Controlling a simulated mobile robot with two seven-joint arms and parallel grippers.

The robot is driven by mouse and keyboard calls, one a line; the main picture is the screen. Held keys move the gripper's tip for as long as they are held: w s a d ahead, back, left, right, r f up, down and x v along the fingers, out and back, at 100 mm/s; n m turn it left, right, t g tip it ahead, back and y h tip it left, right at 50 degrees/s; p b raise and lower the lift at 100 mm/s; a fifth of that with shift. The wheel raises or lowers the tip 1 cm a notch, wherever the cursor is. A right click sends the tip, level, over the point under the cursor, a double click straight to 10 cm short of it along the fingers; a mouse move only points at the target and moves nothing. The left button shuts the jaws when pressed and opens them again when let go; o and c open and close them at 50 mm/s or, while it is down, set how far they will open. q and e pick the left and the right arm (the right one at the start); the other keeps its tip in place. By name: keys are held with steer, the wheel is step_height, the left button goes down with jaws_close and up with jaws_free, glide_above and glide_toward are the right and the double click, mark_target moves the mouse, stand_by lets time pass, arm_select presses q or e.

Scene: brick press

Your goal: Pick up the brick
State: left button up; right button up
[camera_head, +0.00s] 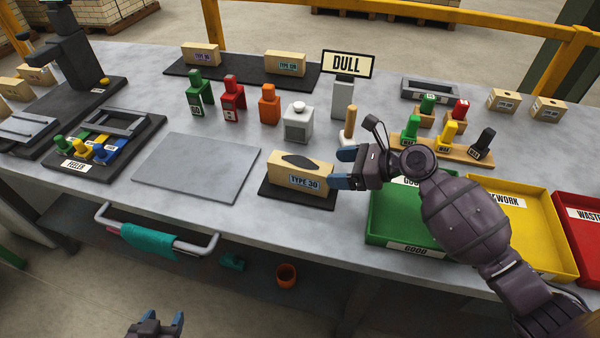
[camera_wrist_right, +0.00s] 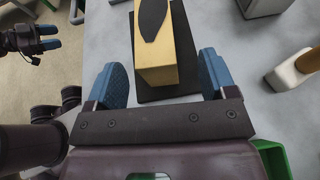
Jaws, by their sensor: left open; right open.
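The brick (camera_head: 300,176) is tan, with a dark patch on top and a "TYPE 30" label on its front. It rests on a dark mat (camera_head: 277,205) near the table's front edge. My right gripper (camera_head: 341,168) is open at the brick's right end. In the right wrist view the brick (camera_wrist_right: 182,65) lies ahead and between the lines of my two blue right fingers (camera_wrist_right: 163,77), with room on both sides. My left gripper (camera_head: 156,322) is open and empty, low in front of the table; it also shows in the right wrist view (camera_wrist_right: 47,38).
A green "GOOD" tray (camera_head: 378,228) stands just right, under my right arm, with yellow (camera_head: 560,262) and red (camera_head: 585,215) trays beyond. A wooden-handled tool (camera_head: 349,125) stands close behind my right gripper. A bare grey plate (camera_head: 197,167) lies left of the brick.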

mark_target(319, 167)
steer(key=shift+w+a+f, duration=0.1)
steer(key=shift+a, duration=0.3)
steer(key=x, duration=0.4)
steer(key=shift+a, duration=0.5)
steer(key=c, duration=1)
arm_select(q)
steer(key=shift+w+f, duration=0.1)
steer(key=shift+w, duration=0.05)
arm_select(e)
steer(key=shift+o, duration=0.2)
steer(key=shift+r, duration=0.25)
arm_select(q)
steer(key=shift+w+r+p, duration=0.2)
steer(key=shift+r+p, duration=0.7)
steer(key=shift+r, duration=0.35)
steer(key=shift+w+r+p, duration=0.2)
steer(key=shift+r+p, duration=0.65)
steer(key=shift+r, duration=0.4)
arm_select(e)
step_height(319, 167, up, 20)
